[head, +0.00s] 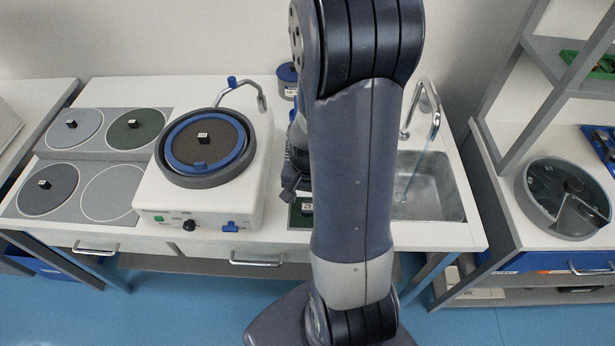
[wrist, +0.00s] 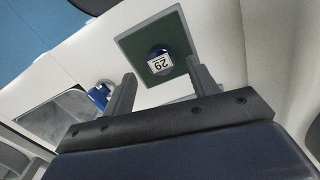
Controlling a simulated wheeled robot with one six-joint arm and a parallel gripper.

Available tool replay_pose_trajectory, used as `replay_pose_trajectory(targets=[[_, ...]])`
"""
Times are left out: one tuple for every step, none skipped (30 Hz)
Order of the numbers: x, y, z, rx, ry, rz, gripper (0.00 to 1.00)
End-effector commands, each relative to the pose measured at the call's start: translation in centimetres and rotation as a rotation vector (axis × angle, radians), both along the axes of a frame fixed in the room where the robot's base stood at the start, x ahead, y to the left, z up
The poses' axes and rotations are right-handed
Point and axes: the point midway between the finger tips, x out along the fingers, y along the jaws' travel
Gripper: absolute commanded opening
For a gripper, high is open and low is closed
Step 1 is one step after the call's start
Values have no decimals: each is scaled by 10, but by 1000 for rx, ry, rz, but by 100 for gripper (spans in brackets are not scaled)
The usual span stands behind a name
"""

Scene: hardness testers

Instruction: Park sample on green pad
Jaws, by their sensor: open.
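A small sample with a blue body and a white label reading 29 (wrist: 159,64) sits on the square green pad (wrist: 176,25) in the wrist view. In the head view the green pad (head: 296,222) shows on the bench just left of my arm, with the sample's label (head: 307,207) on it; my arm partly hides both. My gripper (head: 290,194) is above the pad. In the wrist view my gripper (wrist: 161,68) is open, its two fingers apart on either side of the sample in the picture. No contact with the sample is visible.
A polishing machine (head: 158,205) with a dark disc carrying another small sample (head: 204,138) stands left of the pad. Further left are round discs (head: 48,200), some with small samples. A sink (head: 430,190) with a curved tap (head: 434,105) is to the right.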

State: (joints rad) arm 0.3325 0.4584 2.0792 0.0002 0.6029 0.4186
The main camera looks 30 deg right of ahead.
Motion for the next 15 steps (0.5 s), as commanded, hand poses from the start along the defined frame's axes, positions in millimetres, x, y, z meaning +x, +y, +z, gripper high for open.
replay_pose_trajectory(targets=[[2,-1,11,-2,-6,0,56],[1,-1,17,-2,-6,0,56],[1,0,24,-2,-5,0,56],[1,0,29,-2,-6,0,56],[1,0,34,-2,-5,0,56],[1,0,42,-2,-6,0,56],[1,0,47,-3,-6,0,56],[1,0,52,-3,-6,0,56],[1,0,58,-2,-5,0,56],[0,0,62,-1,-4,0,56],[1,0,67,-2,-5,0,56],[1,0,72,-1,-3,0,56],[1,0,75,-1,-4,0,56],[1,0,78,-1,-3,0,56],[1,0,81,-1,-3,0,56]])
